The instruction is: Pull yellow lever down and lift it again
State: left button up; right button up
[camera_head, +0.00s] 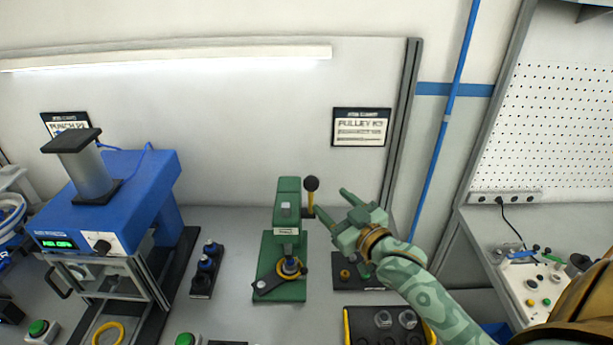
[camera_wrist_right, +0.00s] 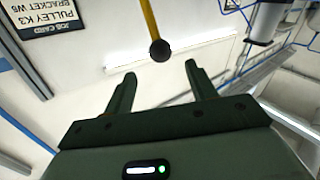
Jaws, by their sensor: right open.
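The yellow lever (camera_head: 311,200) stands upright on the right side of the green press (camera_head: 287,205), with a black ball knob (camera_head: 311,183) at its end. My right gripper (camera_head: 331,202) is open and empty just to the right of the lever in the head view. In the right wrist view, the yellow lever (camera_wrist_right: 149,18) and its black knob (camera_wrist_right: 160,50) show just beyond the gap between the open fingertips (camera_wrist_right: 160,70). The knob looks apart from both fingers. My left gripper is not in view.
A blue press machine (camera_head: 145,185) stands at the left. A dark fixture strip (camera_head: 205,272) lies between it and the green press. A black tray with a yellow edge (camera_head: 347,325) lies below my right arm. A sign (camera_head: 361,127) hangs on the back panel.

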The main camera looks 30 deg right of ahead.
aim_at(306, 181)
jog(key=w, duration=0.5)
jog(key=shift+w+a, duration=0.1)
jog(key=shift+w, duration=0.2)
jog(key=w, duration=0.4)
jog(key=shift+w+a+f+p, duration=0.1)
jog(key=shift+w+p, duration=0.2)
jog(key=shift+p, duration=0.1)
jog(key=shift+w, duration=0.7)
jog(key=shift+s, duration=0.1)
grip_shut()
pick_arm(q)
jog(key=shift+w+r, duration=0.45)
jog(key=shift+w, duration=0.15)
pick_arm(e)
jog(key=shift+a+f, duration=0.1)
